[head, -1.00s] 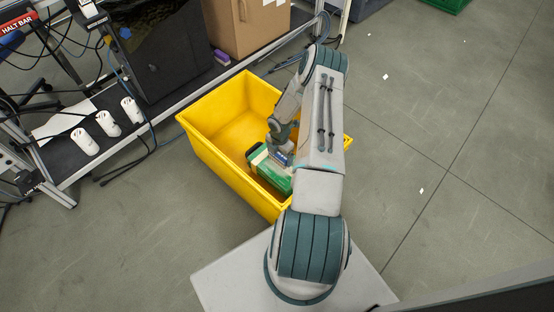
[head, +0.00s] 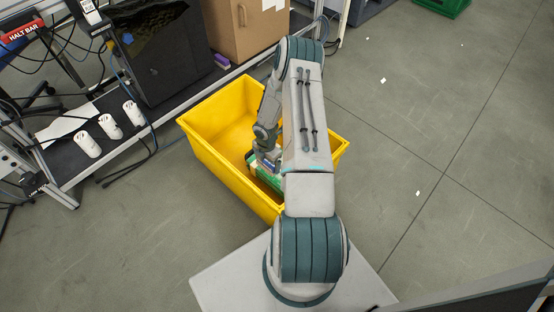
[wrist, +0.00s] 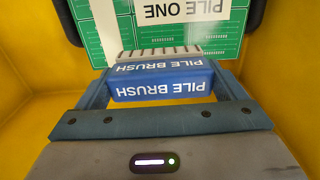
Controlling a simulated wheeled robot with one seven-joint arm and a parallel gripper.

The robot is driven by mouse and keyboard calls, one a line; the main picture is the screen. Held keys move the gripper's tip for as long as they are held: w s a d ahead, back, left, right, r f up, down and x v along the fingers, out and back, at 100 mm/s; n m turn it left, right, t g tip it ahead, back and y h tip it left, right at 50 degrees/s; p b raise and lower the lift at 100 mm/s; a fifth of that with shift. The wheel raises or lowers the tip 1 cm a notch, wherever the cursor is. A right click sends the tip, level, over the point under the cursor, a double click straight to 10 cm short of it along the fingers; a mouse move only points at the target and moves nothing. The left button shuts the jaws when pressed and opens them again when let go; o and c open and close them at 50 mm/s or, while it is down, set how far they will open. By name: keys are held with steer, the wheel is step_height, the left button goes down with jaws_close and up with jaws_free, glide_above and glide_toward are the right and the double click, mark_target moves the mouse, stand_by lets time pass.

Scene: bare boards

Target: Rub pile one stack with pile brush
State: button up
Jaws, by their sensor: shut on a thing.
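A blue brush (wrist: 160,82) marked PILE BRUSH is held between the fingers of my gripper (wrist: 163,90), which is shut on it. Its pale ribbed edge faces the pile one stack (wrist: 222,46), a green block with white line markings and a white PILE ONE label, upside down in the wrist view. The brush is at or very near the stack's face; I cannot tell if they touch. In the head view the green stack (head: 262,181) lies inside the yellow bin, partly hidden by my arm and gripper (head: 268,165).
The yellow bin (head: 204,160) stands on the grey floor, its walls close around my gripper. A low shelf at the left holds several white cylinders (head: 110,126), a dark box (head: 160,58) and a cardboard box (head: 246,30).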

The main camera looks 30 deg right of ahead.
steer(key=shift+r+p, duration=1.3)
steer(key=shift+r, duration=0.9)
